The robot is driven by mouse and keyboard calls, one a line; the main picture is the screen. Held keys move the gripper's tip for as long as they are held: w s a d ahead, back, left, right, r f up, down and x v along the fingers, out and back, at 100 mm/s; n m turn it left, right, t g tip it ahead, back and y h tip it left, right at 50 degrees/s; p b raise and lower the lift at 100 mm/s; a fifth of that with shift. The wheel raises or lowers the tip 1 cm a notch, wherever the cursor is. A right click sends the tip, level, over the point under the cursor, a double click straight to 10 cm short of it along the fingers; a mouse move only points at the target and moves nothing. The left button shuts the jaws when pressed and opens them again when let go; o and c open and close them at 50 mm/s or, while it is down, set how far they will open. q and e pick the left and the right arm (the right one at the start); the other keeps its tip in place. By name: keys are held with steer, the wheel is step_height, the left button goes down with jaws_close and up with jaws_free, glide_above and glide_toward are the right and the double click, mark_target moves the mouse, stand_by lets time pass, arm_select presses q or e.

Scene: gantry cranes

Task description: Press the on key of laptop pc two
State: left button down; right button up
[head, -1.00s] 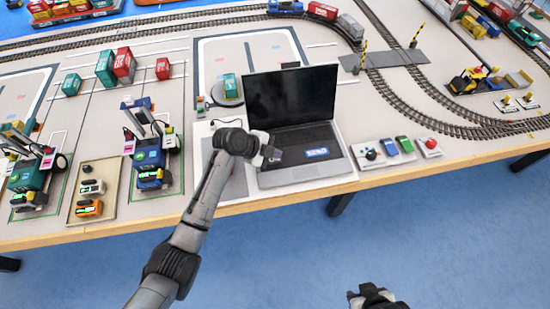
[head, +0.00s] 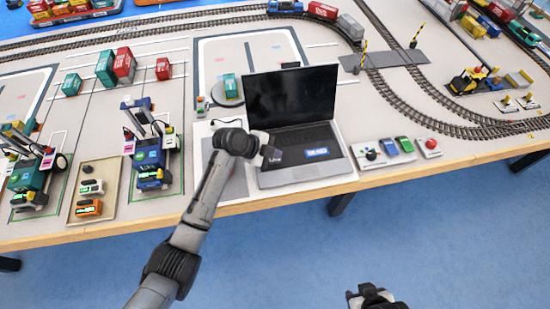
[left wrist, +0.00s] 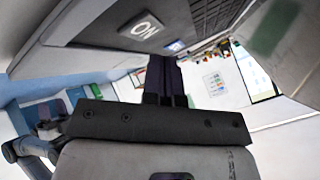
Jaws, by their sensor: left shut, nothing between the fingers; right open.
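The open laptop (head: 292,92) stands near the table's front edge, its screen black. A blue label (head: 317,152) lies on its front deck. I cannot read which laptop number it carries. My left gripper (head: 272,156) is shut and empty over the left part of the laptop's front deck. In the left wrist view, the grey ON key (left wrist: 146,27) is up and left of the shut fingertips (left wrist: 163,62). The fingertips look close to the deck; I cannot tell whether they touch it. My right gripper (head: 370,296) is open below the table's front edge, away from the laptop.
Right of the laptop are a small control panel (head: 385,153) and a red button box (head: 429,147). Toy cranes (head: 150,150) and a tray (head: 112,205) with small devices stand to the left. Rail tracks (head: 420,95) curve behind and to the right.

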arm_select(q)
steer(key=shift+f, duration=0.1)
stand_by(0.3)
steer(key=shift+f, duration=0.15)
steer(key=shift+f+b, duration=0.25)
steer(key=shift+b, duration=0.05)
stand_by(0.4)
